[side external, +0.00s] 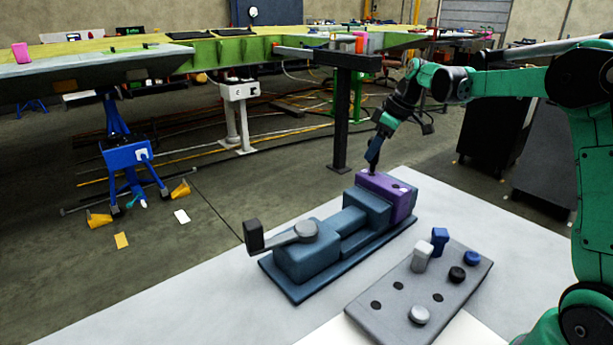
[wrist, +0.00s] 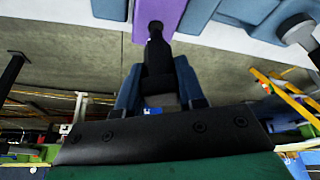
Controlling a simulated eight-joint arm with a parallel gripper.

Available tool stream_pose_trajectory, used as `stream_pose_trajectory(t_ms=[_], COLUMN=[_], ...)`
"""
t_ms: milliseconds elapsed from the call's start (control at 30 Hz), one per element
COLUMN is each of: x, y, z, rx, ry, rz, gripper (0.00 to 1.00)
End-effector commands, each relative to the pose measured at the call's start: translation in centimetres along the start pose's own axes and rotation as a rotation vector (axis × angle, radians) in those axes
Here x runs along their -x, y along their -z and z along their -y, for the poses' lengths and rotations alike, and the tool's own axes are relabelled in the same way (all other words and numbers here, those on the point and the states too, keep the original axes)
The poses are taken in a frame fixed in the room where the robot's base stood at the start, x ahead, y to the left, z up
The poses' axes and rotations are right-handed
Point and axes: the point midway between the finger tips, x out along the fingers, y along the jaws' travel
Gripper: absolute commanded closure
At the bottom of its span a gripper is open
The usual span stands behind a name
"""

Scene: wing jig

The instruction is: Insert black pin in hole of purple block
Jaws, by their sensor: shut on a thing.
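The purple block (side external: 402,208) is clamped in the blue vise (side external: 310,262), with small light and dark marks on its top. My gripper (side external: 373,156) points down over the block's far left end. In the wrist view my gripper's blue fingers (wrist: 158,88) are shut on the black pin (wrist: 157,52). The pin's narrow tip points at the purple block (wrist: 158,10) and overlaps its edge in the picture. In the side view the dark tip (side external: 372,170) is at or just above the block's top. I cannot tell whether it is in a hole.
The vise handle (side external: 270,238) sticks out left. The white tabletop (side external: 225,310) is clear at left.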

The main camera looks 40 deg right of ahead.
Motion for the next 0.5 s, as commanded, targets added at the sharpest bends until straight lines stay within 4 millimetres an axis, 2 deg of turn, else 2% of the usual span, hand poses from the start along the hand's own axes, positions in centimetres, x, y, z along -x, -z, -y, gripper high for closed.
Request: stream_pose_trajectory(t_ms=[500], x=[-2.0], y=[-0.8], z=[0.0], rx=[0.000], ry=[0.000], rz=[0.000], gripper=[1.00])
